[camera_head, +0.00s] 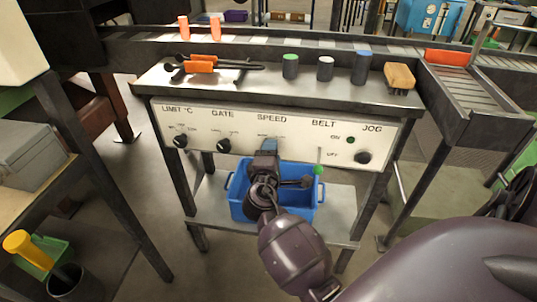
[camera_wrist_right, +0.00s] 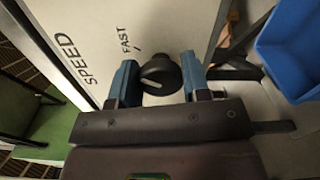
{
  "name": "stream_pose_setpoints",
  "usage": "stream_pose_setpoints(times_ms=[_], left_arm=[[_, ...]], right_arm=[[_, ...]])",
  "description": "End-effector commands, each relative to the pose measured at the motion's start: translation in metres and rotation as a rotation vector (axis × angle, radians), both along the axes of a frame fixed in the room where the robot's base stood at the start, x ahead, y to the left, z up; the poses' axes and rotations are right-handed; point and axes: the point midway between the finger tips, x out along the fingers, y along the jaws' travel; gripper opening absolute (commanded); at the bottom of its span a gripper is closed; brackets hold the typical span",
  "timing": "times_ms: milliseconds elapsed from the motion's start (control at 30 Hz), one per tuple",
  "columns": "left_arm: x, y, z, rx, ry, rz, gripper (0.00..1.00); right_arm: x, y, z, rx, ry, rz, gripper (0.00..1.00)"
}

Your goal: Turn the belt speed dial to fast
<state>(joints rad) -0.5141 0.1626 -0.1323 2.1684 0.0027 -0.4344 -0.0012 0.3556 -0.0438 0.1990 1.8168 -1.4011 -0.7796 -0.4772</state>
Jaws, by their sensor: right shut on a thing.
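The control panel (camera_head: 230,128) is a white plate with labels for limit, gate, speed, belt and jog. The speed dial (camera_wrist_right: 158,74) is a round black knob with a pale pointer line, seen in the wrist view between my blue fingers. The FAST mark (camera_wrist_right: 125,40) is printed on the plate beside it. My right gripper (camera_head: 269,146) is at the panel under the SPEED label, shut on this dial. In the head view the gripper covers the dial and part of its scale. My left gripper is not in view.
The gate knob (camera_head: 223,146) is left of my gripper. The green-tipped belt lever (camera_head: 318,170) and jog knob (camera_head: 362,157) are to its right. A blue bin (camera_head: 240,205) stands on the shelf below.

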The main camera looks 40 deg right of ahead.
Motion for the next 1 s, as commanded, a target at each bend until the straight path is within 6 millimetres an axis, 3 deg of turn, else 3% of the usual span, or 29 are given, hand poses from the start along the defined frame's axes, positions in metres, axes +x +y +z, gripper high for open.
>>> stream_pose_setpoints(times_ms=[733, 767, 900, 1000], left_arm=[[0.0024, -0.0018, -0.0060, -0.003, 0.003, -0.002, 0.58], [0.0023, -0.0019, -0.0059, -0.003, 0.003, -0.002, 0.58], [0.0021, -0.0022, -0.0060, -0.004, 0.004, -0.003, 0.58], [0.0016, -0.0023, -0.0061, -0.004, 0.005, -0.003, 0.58]], right_arm=[[-0.0002, 0.0004, -0.0014, 0.059, -0.066, 0.001, 0.20], [-0.0002, 0.0004, -0.0014, 0.059, -0.066, 0.001, 0.46], [-0.0002, 0.0002, -0.0012, 0.058, -0.065, 0.001, 0.68], [-0.0001, 0.0002, -0.0009, 0.057, -0.065, 0.000, 0.69]])
